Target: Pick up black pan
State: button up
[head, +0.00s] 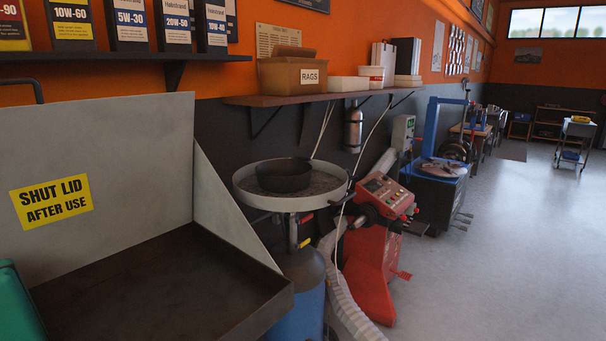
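A round black pan (284,175) sits upright in a wide, shallow grey drain dish (254,200). The dish stands on top of a blue drum (303,290), near the middle of the head view. The pan looks empty from this angle, though its floor is dark and hard to make out. Nothing covers the pan from above. My gripper does not show in this view.
An open parts washer (150,295) with a raised lid (110,160) fills the left foreground. A shelf (300,99) with a rags box (292,75) hangs behind the dish. A red machine (370,260) and ribbed hose (345,305) stand right.

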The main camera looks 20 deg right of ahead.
aim_at(288, 173)
jog(key=i+l+z, duration=0.25)
jog(key=i+z, duration=0.75)
jog(key=i, duration=0.15)
jog(key=i+j+z, duration=0.25)
jog(key=i+z, duration=0.2)
jog(key=i+l+u, duration=0.25)
jog(key=i+l, duration=0.2)
jog(key=i, duration=0.25)
jog(key=i+l+u, duration=0.25)
jog(key=i+l, duration=0.35)
jog(key=i+l+u, duration=0.1)
jog(key=l+u, duration=0.35)
jog(key=l, duration=0.45)
jog(key=l+u, duration=0.5)
jog(key=l, duration=0.4)
